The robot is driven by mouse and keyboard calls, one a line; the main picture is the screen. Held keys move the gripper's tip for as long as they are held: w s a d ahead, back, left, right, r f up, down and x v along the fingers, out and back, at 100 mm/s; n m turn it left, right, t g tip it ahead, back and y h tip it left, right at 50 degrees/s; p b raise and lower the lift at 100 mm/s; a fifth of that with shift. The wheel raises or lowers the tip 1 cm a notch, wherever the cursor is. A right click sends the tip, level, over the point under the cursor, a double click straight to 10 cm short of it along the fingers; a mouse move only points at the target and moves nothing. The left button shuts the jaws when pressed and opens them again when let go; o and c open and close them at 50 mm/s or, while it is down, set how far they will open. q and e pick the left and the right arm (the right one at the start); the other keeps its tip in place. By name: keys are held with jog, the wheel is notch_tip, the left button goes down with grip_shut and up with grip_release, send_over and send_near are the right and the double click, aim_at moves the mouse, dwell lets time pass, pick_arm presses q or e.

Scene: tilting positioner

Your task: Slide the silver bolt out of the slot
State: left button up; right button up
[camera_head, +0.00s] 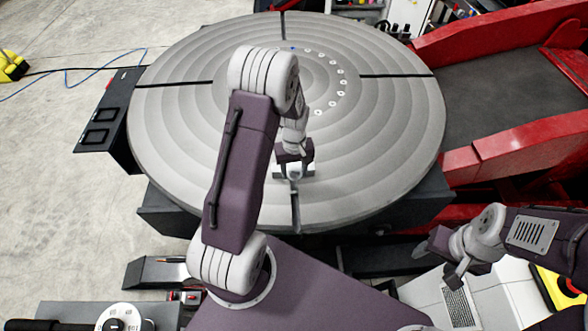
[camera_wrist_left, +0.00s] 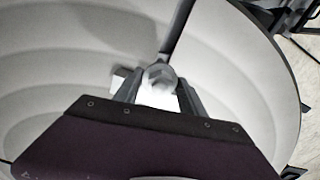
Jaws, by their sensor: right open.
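In the head view the slot (camera_head: 295,212) runs to the table's near rim. My left gripper (camera_head: 294,172) reaches down over the bolt. Its two fingers (camera_wrist_left: 160,88) stand on either side of the bolt head. I cannot tell whether they press on it or leave a small gap. The bolt's shank is hidden. My right gripper (camera_head: 440,264) is open and empty, off the table at the lower right.
The large round table (camera_head: 390,140) has several dark radial slots and a ring of small holes. A red frame (camera_head: 500,130) stands close on the right. A dark box (camera_head: 100,125) sits at the left rim. The table top around the left gripper is clear.

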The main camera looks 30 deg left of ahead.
pick_arm(q)
grip_shut()
jog(key=shift+r, duration=0.2)
dwell(0.3)
jog(key=s+d, duration=0.4)
jog(key=s, duration=0.3)
dwell(1.1)
jog(key=shift+d, duration=0.1)
